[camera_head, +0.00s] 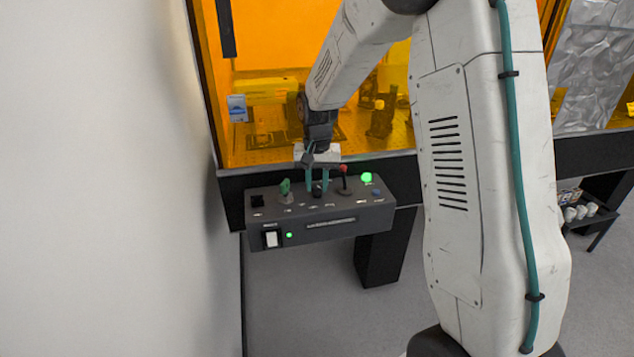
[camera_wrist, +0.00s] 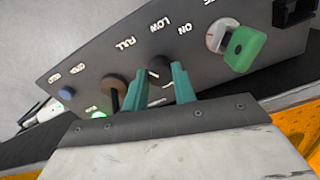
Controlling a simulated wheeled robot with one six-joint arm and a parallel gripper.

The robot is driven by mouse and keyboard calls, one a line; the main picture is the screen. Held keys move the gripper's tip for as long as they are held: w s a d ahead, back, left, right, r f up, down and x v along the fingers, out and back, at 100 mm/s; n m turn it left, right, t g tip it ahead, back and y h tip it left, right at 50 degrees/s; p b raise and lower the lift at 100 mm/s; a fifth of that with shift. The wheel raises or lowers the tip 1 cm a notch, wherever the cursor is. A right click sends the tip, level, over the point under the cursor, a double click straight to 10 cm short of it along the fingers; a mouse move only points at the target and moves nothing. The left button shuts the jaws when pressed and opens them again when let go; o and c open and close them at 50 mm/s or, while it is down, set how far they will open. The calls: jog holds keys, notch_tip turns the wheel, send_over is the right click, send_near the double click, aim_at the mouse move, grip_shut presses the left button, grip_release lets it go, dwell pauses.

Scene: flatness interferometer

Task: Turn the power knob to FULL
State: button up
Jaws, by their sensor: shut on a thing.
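The dark power knob (camera_head: 317,191) stands on top of the grey control box (camera_head: 335,225). It also shows in the wrist view (camera_wrist: 159,67), near the printed words LOW and FULL. My gripper (camera_head: 318,182) comes down over the knob from above. In the wrist view its two teal fingers (camera_wrist: 158,76) sit on either side of the knob, shut on it. The fingers hide part of the knob, and I cannot tell which label its mark points to.
A green key (camera_wrist: 243,48) stands beside the knob on the box. On the other side are a red-tipped lever (camera_head: 344,170), a lit green lamp (camera_head: 367,179) and a blue button (camera_wrist: 66,93). An orange enclosure panel (camera_head: 285,45) rises behind the box.

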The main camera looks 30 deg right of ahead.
aim_at(317, 185)
jog(key=shift+n, duration=0.5)
jog(key=o, duration=1)
notch_tip(317, 185, up, 8)
jog(key=shift+f, duration=0.1)
